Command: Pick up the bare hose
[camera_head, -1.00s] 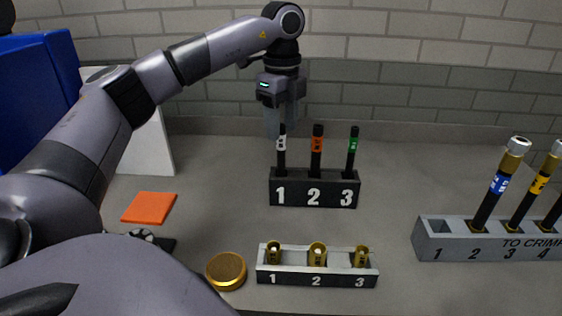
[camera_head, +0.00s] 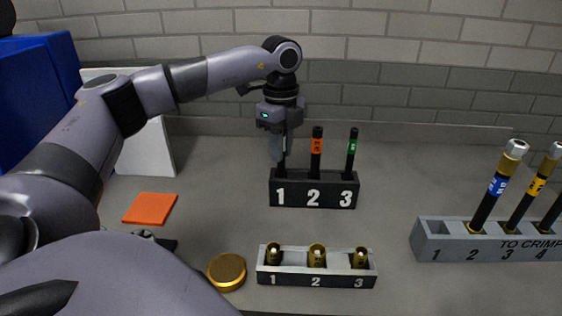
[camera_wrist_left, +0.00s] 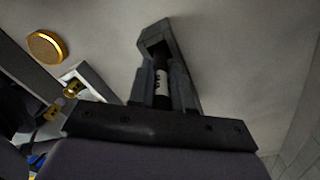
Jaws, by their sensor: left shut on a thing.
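Three bare black hoses stand upright in a black rack (camera_head: 313,195) with slots marked 1, 2 and 3. My left gripper (camera_head: 279,150) points down over slot 1 and is shut on the hose with the white band, whose lower part (camera_head: 281,168) still stands in the slot. In the left wrist view this hose (camera_wrist_left: 161,88) and its white band show between the two fingers. The orange-banded hose (camera_head: 316,150) stands in slot 2 and the green-banded hose (camera_head: 351,152) in slot 3, both free. My right gripper is not in view.
A grey rack (camera_head: 432,242) marked TO CRIMP at the right holds hoses with metal ends. A small rack (camera_head: 317,280) with brass fittings stands in front. A gold disc (camera_head: 227,270) and an orange pad (camera_head: 150,208) lie at the left. A brick wall closes the back.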

